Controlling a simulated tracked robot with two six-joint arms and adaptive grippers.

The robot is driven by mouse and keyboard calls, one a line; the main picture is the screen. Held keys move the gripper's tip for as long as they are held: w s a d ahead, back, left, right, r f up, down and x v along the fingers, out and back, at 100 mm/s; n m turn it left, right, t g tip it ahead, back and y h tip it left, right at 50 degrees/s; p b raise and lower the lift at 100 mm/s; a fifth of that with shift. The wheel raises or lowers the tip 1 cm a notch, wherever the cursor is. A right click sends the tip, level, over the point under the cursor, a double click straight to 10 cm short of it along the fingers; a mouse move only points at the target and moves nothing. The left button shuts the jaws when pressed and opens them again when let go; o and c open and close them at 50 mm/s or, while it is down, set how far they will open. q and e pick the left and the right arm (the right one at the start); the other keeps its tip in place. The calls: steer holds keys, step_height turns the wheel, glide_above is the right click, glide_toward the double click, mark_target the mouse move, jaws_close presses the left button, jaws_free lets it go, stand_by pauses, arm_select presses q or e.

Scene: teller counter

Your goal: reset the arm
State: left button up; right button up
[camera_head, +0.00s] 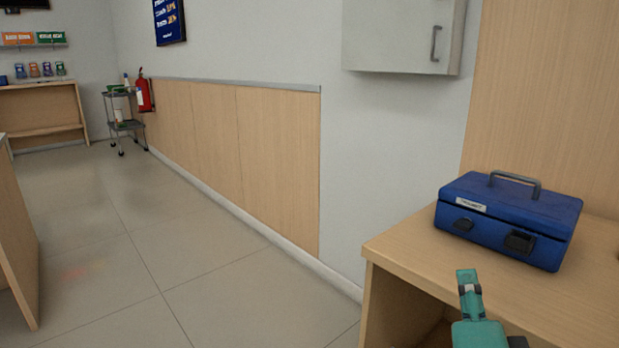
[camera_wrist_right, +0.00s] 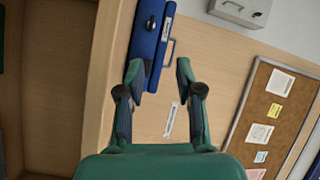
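My right gripper (camera_head: 469,283) is at the bottom right of the head view, in front of the wooden counter (camera_head: 400,255). Only part of it shows there. In the right wrist view its two green fingers (camera_wrist_right: 159,75) stand apart with nothing between the tips. It is open and empty. A closed blue cash box (camera_head: 508,222) with a grey top handle sits on the counter, beyond my right gripper and apart from it in the head view. The box also shows in the right wrist view (camera_wrist_right: 145,45), seen tilted beyond the fingers. My left gripper is not in view.
A grey wall cabinet (camera_head: 400,35) hangs above and left of the counter. A cart (camera_head: 122,120) and a red fire extinguisher (camera_head: 144,93) stand far back. The tiled floor (camera_head: 160,260) to the left is clear. A cork board (camera_wrist_right: 270,115) is in the right wrist view.

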steer(key=w+a+f+n+g+y+p, duration=0.3)
steer(key=w+a+f+n+y+p, duration=0.4)
steer(key=p, duration=0.7)
steer(key=s+f+n+g+p, duration=0.3)
steer(key=f+n+g+p, duration=0.25)
steer(key=p, duration=0.35)
steer(key=s+a+f+n+g+y+p, duration=0.1)
steer(key=s+f+n+g+p, duration=0.1)
steer(key=s, duration=0.7)
steer(key=s+a+f+n+g+y+p, duration=0.1)
steer(key=s+f+n+g+y+p, duration=0.1)
steer(key=s+f+g+p, duration=0.3)
steer(key=s+g+p, duration=0.1)
steer(key=s+p, duration=0.2)
steer(key=shift+s+f+p, duration=0.15)
steer(key=shift+s+p, duration=0.2)
steer(key=shift+s, duration=0.05)
steer(key=shift+a, duration=0.15)
steer(key=shift+o, duration=0.2)
steer(key=shift+w, duration=0.1)
